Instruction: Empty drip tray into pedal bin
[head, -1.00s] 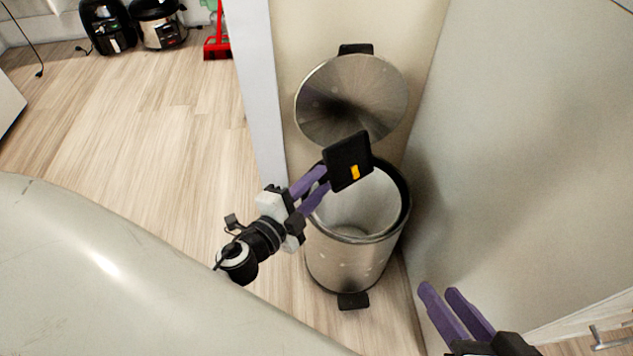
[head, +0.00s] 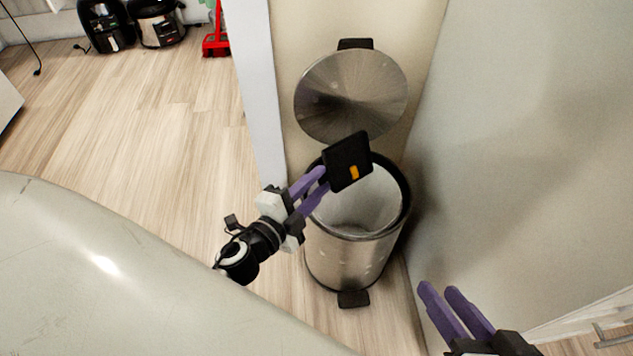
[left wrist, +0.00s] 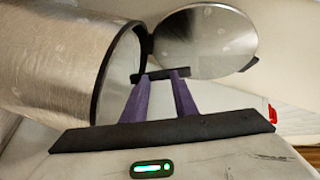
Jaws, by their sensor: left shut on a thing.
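The drip tray (head: 350,168) is a small black square piece with an orange mark on its face. My left gripper (head: 322,180) is shut on its edge and holds it tilted over the mouth of the pedal bin (head: 350,262). The steel bin stands upright with its round lid (head: 352,100) raised. The part of its inside that shows looks empty. In the left wrist view the tray (left wrist: 166,73) shows as a thin dark edge between the purple fingertips, beside the bin's black rim (left wrist: 110,75). My right gripper (head: 438,287) is open and empty at the lower right.
A pale wall panel (head: 530,150) stands close to the bin's right, with a wall behind it. A large pale rounded surface (head: 120,280) fills the lower left. Wooden floor (head: 140,130) is clear at left, with appliances (head: 157,24) at the back.

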